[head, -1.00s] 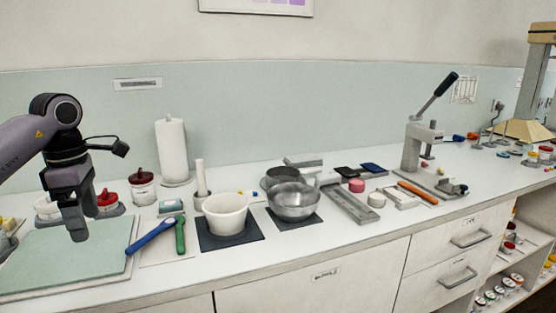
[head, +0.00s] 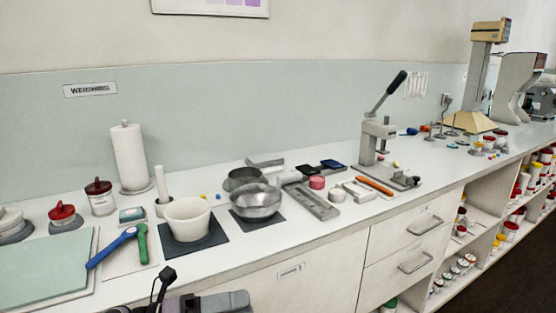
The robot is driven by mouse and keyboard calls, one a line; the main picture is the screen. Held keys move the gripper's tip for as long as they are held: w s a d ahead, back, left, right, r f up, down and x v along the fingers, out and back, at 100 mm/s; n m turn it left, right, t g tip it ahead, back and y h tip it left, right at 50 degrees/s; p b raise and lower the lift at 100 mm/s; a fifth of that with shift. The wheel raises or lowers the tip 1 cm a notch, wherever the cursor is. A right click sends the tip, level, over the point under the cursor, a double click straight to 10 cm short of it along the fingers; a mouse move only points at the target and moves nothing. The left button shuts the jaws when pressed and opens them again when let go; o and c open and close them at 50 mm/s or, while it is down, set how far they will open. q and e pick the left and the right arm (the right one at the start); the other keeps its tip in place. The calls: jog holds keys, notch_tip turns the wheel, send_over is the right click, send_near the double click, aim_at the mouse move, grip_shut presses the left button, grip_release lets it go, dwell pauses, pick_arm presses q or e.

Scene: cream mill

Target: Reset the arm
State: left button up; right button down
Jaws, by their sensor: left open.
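My left gripper (head: 205,302) shows only in part at the bottom edge of the head view, in front of the counter. Its dark wrist bracket sticks up beside the purple-grey wrist. The fingers are mostly cut off by the frame; the jaws are open, and I see nothing held. It is apart from the things on the counter. My right gripper is not in view.
The counter holds a pale green mat (head: 40,268), blue and green-handled tools (head: 118,243), a white bowl (head: 188,218), a steel bowl (head: 256,201) and a lever press (head: 378,140). A paper roll (head: 129,157) stands behind. Open shelves (head: 478,222) with jars are at right.

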pick_arm(q)
jog(key=s+a+f+m+t+y, duration=0.2)
jog(key=s+a+f+m+y, duration=0.2)
jog(key=f+m, duration=0.4)
jog(key=s+a+f+m+t+y+p, duration=0.1)
jog(key=s+a+f+m+y, duration=0.3)
jog(key=m, duration=1.1)
jog(key=s+a+f+m+t+y, duration=0.3)
jog(key=s+a+f+m+y, duration=0.2)
jog(key=s+f+m+y, duration=0.3)
notch_tip(320, 180, down, 4)
jog(key=m, duration=0.4)
jog(key=shift+s+m, duration=0.3)
jog(key=shift+s, duration=0.1)
jog(key=shift+f, duration=0.1)
